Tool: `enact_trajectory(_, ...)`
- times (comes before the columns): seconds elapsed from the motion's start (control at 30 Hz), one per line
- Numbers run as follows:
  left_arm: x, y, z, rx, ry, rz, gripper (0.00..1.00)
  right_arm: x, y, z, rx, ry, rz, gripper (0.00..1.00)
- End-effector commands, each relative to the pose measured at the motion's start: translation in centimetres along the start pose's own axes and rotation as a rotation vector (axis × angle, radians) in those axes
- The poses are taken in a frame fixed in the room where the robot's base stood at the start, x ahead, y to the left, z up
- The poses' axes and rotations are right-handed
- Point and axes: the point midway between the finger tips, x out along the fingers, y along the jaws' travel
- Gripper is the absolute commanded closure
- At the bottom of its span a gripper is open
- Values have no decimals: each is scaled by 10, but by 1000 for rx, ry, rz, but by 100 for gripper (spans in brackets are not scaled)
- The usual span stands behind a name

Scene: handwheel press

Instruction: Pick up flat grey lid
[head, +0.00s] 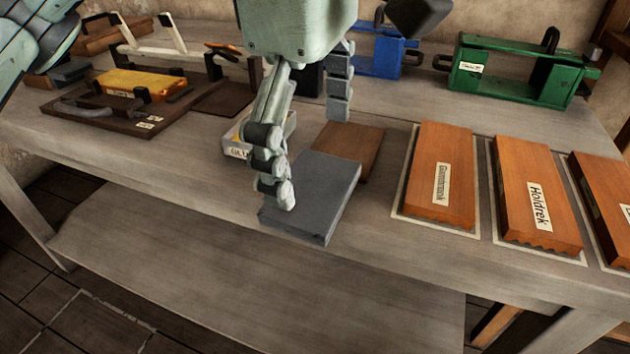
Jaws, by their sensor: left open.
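The flat grey lid (318,196) lies near the front edge of the table, partly over or against a brown wooden board (355,150). My left gripper (310,160) comes down from above with its fingers spread. One finger is over the lid's left side, close to its surface; the other hangs farther back, over the brown board. Nothing is between the fingers. Whether the near fingertip touches the lid, I cannot tell. My right gripper is not seen.
Labelled wooden blocks (440,178) stand in outlined places on the right. A green press frame (515,70) and a blue one (377,52) stand behind. A small labelled box (236,150) is left of the lid. A dark board with a yellow block (140,83) lies at the left.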

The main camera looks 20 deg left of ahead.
Motion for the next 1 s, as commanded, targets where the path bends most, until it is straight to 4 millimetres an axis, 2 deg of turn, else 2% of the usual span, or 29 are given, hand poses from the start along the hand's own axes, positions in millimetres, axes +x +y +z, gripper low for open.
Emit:
enact_trajectory(0.2,33,1,-4,-1,1,-2,0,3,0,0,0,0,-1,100)
enact_trajectory(0.3,43,1,-4,-1,0,-2,0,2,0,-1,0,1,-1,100)
enact_trajectory(0.57,47,1,-4,0,-1,0,0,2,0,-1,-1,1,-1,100)
enact_trajectory(0.63,47,1,-4,0,-1,0,5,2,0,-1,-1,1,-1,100)
enact_trajectory(0.87,47,1,-4,0,-1,0,34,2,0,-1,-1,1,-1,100)
enact_trajectory(1.0,46,1,-4,0,-1,0,36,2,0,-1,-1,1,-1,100)
